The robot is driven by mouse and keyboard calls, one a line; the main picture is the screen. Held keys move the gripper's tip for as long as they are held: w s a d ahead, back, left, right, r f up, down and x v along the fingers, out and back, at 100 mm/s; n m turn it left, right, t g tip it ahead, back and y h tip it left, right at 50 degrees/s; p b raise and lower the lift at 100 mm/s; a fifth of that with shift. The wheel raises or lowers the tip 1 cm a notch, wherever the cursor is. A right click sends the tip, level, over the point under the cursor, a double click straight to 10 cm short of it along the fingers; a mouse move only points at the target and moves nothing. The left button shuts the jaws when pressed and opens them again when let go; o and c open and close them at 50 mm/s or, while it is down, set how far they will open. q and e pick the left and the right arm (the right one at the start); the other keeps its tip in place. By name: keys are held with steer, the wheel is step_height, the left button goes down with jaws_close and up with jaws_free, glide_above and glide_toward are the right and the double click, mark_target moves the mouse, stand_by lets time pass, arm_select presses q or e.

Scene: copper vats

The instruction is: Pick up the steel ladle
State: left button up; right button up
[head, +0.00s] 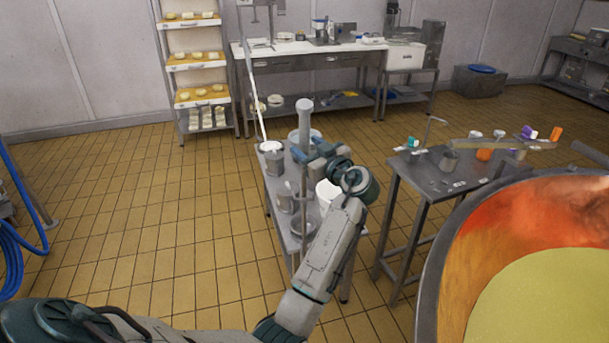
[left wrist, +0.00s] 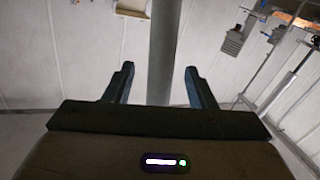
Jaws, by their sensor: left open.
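The steel ladle (head: 304,118) stands upright over the small steel table, its long grey handle rising above the table's pots. A round grey part shows low down near it, partly hidden by my arm. My left gripper (head: 314,156) is open at the upper part of the handle, its blue fingers on either side of it. In the left wrist view the grey handle (left wrist: 163,50) runs upright between the two open fingertips (left wrist: 160,84), with gaps visible on both sides. My right gripper is not in view.
The small table holds a white-topped pot (head: 271,147), a white bucket (head: 327,192) and other vessels. A second steel table (head: 398,200) stands to the right, beside a large copper vat (head: 455,215).

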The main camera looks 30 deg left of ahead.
arm_select(q)
steer(key=p+x, duration=0.1)
steer(key=x, duration=0.2)
steer(key=shift+a+r, duration=0.1)
steer(key=shift+a, duration=0.3)
steer(key=shift+w+a+p, duration=0.1)
steer(key=shift+p, duration=0.2)
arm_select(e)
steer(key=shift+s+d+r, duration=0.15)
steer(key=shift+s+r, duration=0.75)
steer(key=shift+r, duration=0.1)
arm_select(q)
steer(key=shift+c, duration=1)
jaws_close()
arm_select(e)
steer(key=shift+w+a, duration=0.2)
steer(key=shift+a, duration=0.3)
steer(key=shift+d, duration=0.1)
